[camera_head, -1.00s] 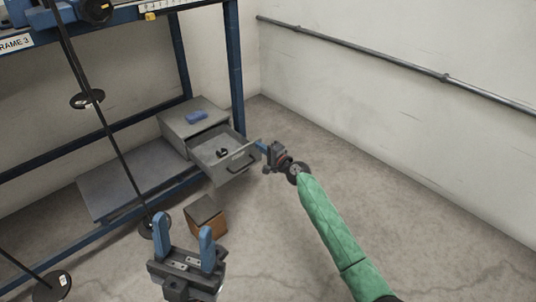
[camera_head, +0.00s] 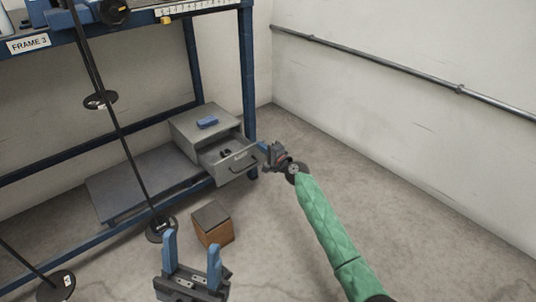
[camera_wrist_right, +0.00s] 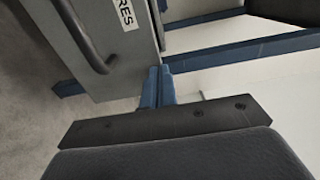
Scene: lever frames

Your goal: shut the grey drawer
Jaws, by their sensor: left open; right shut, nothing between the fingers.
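The grey drawer (camera_head: 230,160) is partly open in its grey cabinet (camera_head: 192,130) on the low shelf of the blue frame. A small dark object lies inside it. In the right wrist view the drawer front (camera_wrist_right: 95,40) shows a dark bar handle and a label ending in "RES". My right gripper (camera_head: 264,147) is shut and empty, its tips at the right edge of the drawer front; its blue fingers (camera_wrist_right: 157,85) also show in the wrist view. I cannot tell for sure whether they touch. My left gripper (camera_head: 192,254) is open and empty, low in the head view, away from the drawer.
A brown box with a dark top (camera_head: 212,225) stands on the floor between my left gripper and the drawer. Dark rods with discs (camera_head: 100,100) hang at the left. Floor on the right is clear.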

